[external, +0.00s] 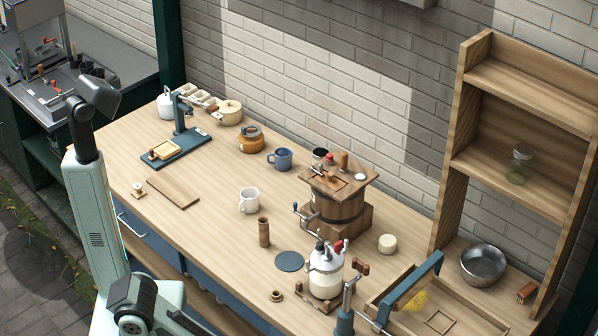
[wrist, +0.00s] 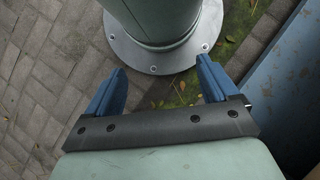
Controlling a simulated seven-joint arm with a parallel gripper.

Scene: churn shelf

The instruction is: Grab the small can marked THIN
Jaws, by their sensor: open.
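I cannot read a THIN marking on anything in the external view. Two small can-like containers stand close together behind the wooden barrel churn (external: 340,205): one dark with a pale top (external: 319,154), one with a red top (external: 329,159). Their lower parts are partly hidden by the churn's top board, and I cannot tell which, if either, is the marked can. My gripper (wrist: 161,66) shows in the wrist view with its two blue fingers spread apart and nothing between them. It points down at the paving beside my base, away from the table.
The wooden table (external: 215,215) carries a blue mug (external: 281,159), a white mug (external: 249,200), a glass-bodied churn (external: 325,270) and a blue-framed press (external: 410,285). A tall wooden shelf (external: 448,185) stands at the right. The table's left-front part is fairly clear.

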